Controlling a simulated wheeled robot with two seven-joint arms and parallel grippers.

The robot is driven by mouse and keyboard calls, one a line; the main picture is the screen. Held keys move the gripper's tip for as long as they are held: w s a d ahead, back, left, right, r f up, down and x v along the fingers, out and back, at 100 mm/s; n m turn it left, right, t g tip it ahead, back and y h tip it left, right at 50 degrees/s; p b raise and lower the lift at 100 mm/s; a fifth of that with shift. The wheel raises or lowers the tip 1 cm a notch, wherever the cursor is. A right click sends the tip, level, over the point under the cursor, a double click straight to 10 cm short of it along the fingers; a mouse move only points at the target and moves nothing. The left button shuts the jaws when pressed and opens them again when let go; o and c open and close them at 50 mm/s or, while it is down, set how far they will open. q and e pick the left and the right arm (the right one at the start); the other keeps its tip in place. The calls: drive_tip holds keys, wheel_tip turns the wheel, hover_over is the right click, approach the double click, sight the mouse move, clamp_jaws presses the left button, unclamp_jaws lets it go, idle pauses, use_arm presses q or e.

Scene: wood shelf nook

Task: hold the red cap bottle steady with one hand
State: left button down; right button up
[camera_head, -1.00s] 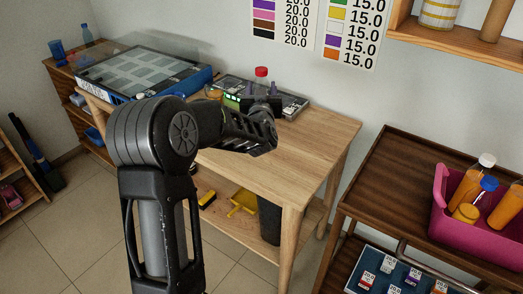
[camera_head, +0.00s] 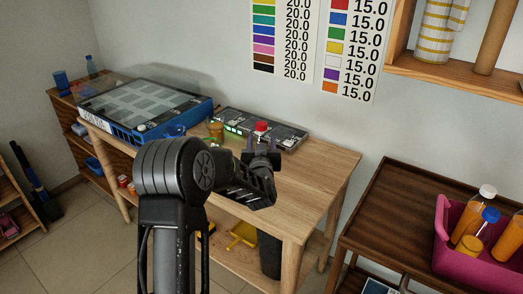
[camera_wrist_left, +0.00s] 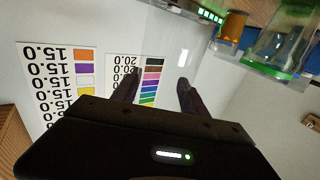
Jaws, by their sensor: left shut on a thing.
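The red cap bottle (camera_head: 261,127) is upright in the head view, above or at the back part of the wooden table. Its red cap shows, but my gripper hides most of its body. My left gripper (camera_head: 261,149) is shut on it, with one dark finger on each side. In the left wrist view the two fingers (camera_wrist_left: 158,80) point away from the camera, and a pale, see-through shape that seems to be the bottle lies near them. I cannot tell whether its base touches the table. My right gripper is in neither view.
A device with green lights (camera_head: 262,128) and an orange-brown jar (camera_head: 215,130) stand close behind and left of the bottle. A blue-framed tray box (camera_head: 119,134) fills the table's left. The table's right side (camera_head: 325,165) is clear. A pink bin (camera_head: 447,254) stands on the right cart.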

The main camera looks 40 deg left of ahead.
use_arm(q)
wheel_tip(320, 180, down, 3)
drive_tip(key=shift+f, duration=0.2)
drive_tip(key=shift+f, duration=0.15)
drive_tip(key=c, duration=0.6)
unclamp_jaws()
drive_tip(key=shift+s, duration=0.1)
drive_tip(key=b+v, duration=0.1)
drive_tip(key=v, duration=1.1)
